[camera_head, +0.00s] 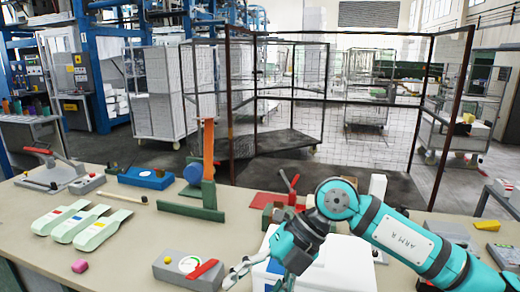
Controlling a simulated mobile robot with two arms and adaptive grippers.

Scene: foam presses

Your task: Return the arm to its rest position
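My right arm (410,238), teal and grey with a white label, comes in from the right and is bent over the front of the table. No held thing shows. My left gripper is not in view.
A mesh cage (330,100) stands behind.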

